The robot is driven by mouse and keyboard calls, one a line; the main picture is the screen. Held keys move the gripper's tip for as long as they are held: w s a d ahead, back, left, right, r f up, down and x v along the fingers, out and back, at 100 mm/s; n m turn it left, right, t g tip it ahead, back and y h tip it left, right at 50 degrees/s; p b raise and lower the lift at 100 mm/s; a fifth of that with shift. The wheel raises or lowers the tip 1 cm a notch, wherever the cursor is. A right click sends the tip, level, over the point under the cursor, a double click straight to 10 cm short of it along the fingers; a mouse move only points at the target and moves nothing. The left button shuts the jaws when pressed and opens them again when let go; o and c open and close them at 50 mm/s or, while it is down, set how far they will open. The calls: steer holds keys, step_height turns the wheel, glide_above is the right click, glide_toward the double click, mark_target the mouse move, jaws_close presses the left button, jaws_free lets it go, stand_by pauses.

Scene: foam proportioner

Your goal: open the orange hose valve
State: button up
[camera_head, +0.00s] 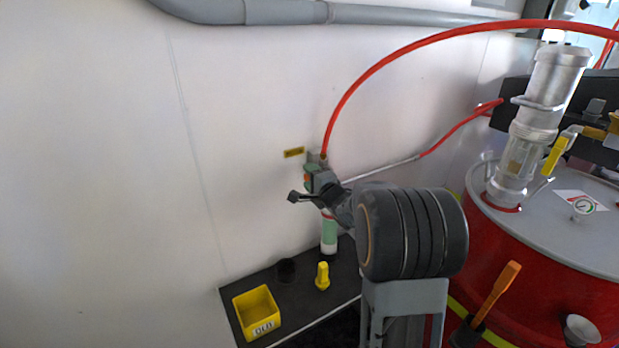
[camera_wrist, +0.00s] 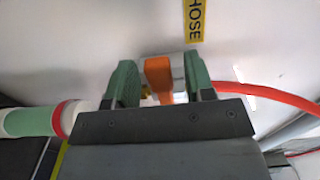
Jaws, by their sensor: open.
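The orange hose valve handle (camera_wrist: 158,76) stands between the two green finger pads of my gripper (camera_wrist: 160,72) in the wrist view. The jaws are open around it, with visible gaps on both sides. A light-coloured valve body shows partly behind the handle; its lower part is hidden by my gripper. In the head view my gripper (camera_head: 317,170) is at the wall by the valve, below the small yellow label (camera_head: 294,152). Only a small orange patch (camera_head: 307,177) shows there. The yellow label reading HOSE (camera_wrist: 194,18) is above the handle in the wrist view.
A red hose (camera_head: 352,90) arches from the valve to the right. A black shelf (camera_head: 301,317) holds a yellow bin (camera_head: 256,308) and a yellow object (camera_head: 322,276). A red tank (camera_head: 535,262) is at right. The left wall is clear.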

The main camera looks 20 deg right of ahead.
steer(key=shift+w, duration=0.3)
jaws_close()
stand_by(0.4)
